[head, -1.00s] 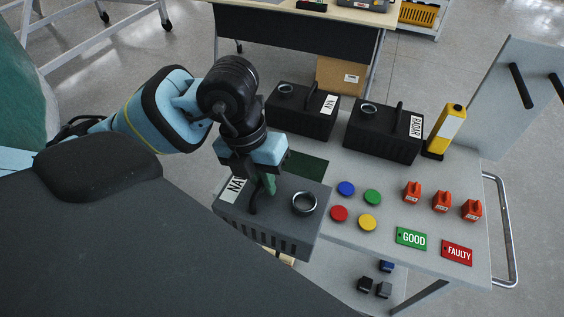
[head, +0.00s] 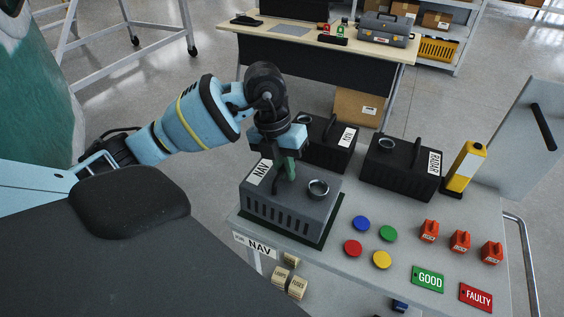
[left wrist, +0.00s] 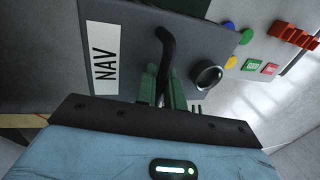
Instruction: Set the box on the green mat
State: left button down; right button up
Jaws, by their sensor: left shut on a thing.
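The box is a dark grey unit (head: 285,214) with a NAV label, a carry handle and a round ring on top. The dark green mat (head: 329,226) shows as a thin border along the box's front and right edges; the rest is hidden under the box. The box looks level and over the mat; I cannot tell whether it touches it. My left gripper (head: 285,174) is shut on the box's handle from above. In the left wrist view the green fingers (left wrist: 163,88) close around the black handle (left wrist: 167,48). My right gripper is not in view.
Two black boxes, one labelled NAV (head: 329,145) and one RADAR (head: 398,170), stand behind. A yellow device (head: 464,168) is at the right. Coloured discs (head: 382,259), red items (head: 460,242) and GOOD (head: 428,279) and FAULTY (head: 476,297) plates lie on the grey cart top.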

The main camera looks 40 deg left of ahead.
pick_arm(q)
jog(key=shift+w+a, duration=0.4)
jog(key=shift+w, duration=0.25)
jog(key=shift+w+a, duration=0.4)
jog(key=shift+w, duration=0.2)
jog(key=shift+w+a, duration=0.1)
jog(key=shift+w, duration=0.05)
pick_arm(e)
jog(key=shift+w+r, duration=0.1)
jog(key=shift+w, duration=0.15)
pick_arm(q)
jog(key=shift+w, duration=0.1)
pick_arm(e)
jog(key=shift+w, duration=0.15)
pick_arm(q)
jog(key=shift+w+a, duration=0.2)
jog(key=shift+a+x, duration=0.2)
jog(key=shift+x, duration=0.7)
jog(key=shift+a+x, duration=0.15)
jog(key=shift+x, duration=0.7)
jog(key=c, duration=1.6)
grip_release()
jog(key=shift+s+f, duration=0.15)
jog(key=shift+f, duration=0.1)
jog(key=shift+o, duration=0.5)
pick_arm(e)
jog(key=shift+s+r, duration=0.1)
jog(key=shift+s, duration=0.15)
pick_arm(q)
jog(key=shift+r, duration=0.1)
